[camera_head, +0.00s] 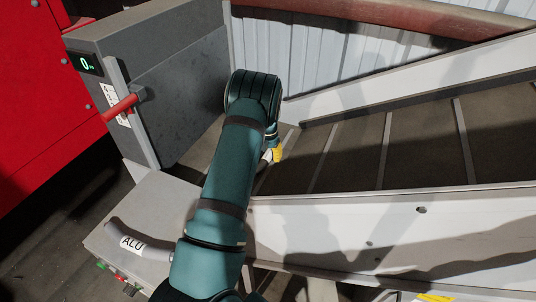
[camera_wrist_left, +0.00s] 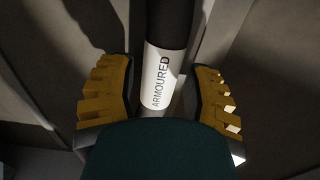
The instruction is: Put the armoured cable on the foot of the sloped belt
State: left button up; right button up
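The armoured cable (camera_wrist_left: 169,75), dark with a white label reading ARMOURED, runs up the middle of the left wrist view. The yellow fingers of my left gripper (camera_wrist_left: 164,100) stand on either side of it, with a visible gap at each side, so the gripper is open around it. In the head view my left arm reaches over the low left end of the sloped belt (camera_head: 345,160). One yellow finger shows there beside a small pale part, and my wrist hides most of the cable. I cannot tell whether the cable fully rests on the belt. My right gripper is not in view.
A cable labelled ALU (camera_head: 140,243) lies on a grey box (camera_head: 158,205) at the lower left. A grey cabinet (camera_head: 185,105) with a lit display and a red handle (camera_head: 121,107) stands left of the belt. Pale side rails (camera_head: 400,235) border the belt, whose visible upper part is clear.

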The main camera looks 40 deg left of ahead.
pick_arm(q)
jog(key=shift+r, duration=0.25)
notch_tip(320, 180, up, 12)
jog(key=p, duration=0.1)
jog(key=shift+f, duration=0.15)
dwell(0.6)
